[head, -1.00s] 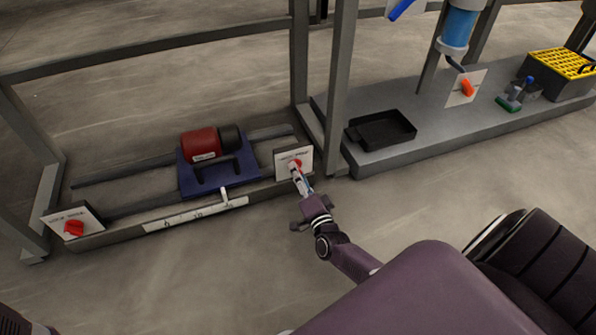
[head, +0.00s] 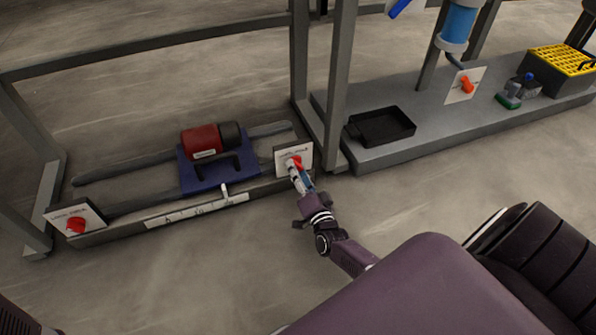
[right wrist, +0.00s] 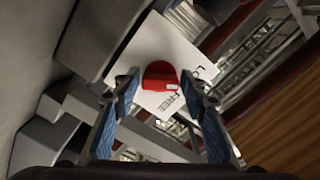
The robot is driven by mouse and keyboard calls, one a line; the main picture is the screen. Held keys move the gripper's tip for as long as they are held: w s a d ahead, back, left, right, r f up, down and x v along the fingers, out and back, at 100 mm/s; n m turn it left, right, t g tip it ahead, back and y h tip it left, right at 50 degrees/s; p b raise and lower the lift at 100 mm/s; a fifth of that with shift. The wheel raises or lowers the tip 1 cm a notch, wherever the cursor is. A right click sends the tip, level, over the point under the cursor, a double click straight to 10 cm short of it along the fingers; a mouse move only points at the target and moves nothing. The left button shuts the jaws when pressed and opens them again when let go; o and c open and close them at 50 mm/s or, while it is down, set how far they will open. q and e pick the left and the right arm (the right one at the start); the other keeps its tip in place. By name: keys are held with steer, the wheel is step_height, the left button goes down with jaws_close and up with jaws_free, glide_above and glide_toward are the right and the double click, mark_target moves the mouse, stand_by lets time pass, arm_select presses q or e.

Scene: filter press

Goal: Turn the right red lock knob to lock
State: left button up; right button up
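The right red lock knob (head: 297,161) sits on a white label plate (head: 280,158) at the right end of the low rail frame. In the right wrist view the red knob (right wrist: 160,77) lies between the fingertips, with a narrow gap on each side. The plate (right wrist: 165,45) shows "FREE" and part of another word. My right gripper (head: 294,171) is at the knob, its fingers open on either side of it (right wrist: 160,85). In the head view the fingers partly cover the knob. My left gripper is not in view.
Another red knob (head: 76,225) is on a plate at the rail's left end. A red and black cylinder (head: 203,142) sits on a blue carriage (head: 210,176) between them. A grey post (head: 338,90) and a platform with a black tray (head: 382,127) stand right of the knob.

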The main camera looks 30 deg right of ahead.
steer(key=shift+o, duration=1.1)
steer(key=s+a+r+n+g+y+p, duration=0.1)
steer(key=s+a+r+n+g+p, duration=0.2)
steer(key=s+p, duration=0.6)
steer(key=s+a+r+n+g+y+p, duration=0.2)
steer(key=s+a+p, duration=0.4)
steer(key=p, duration=1)
steer(key=s+a+r+n+g+y+p, duration=0.2)
steer(key=s+a+r+n+g+p, duration=0.2)
steer(key=s+p, duration=0.7)
steer(key=shift+s+a+r+p, duration=0.4)
steer(key=shift+a+r+p, duration=0.1)
steer(key=shift+a+p, duration=0.2)
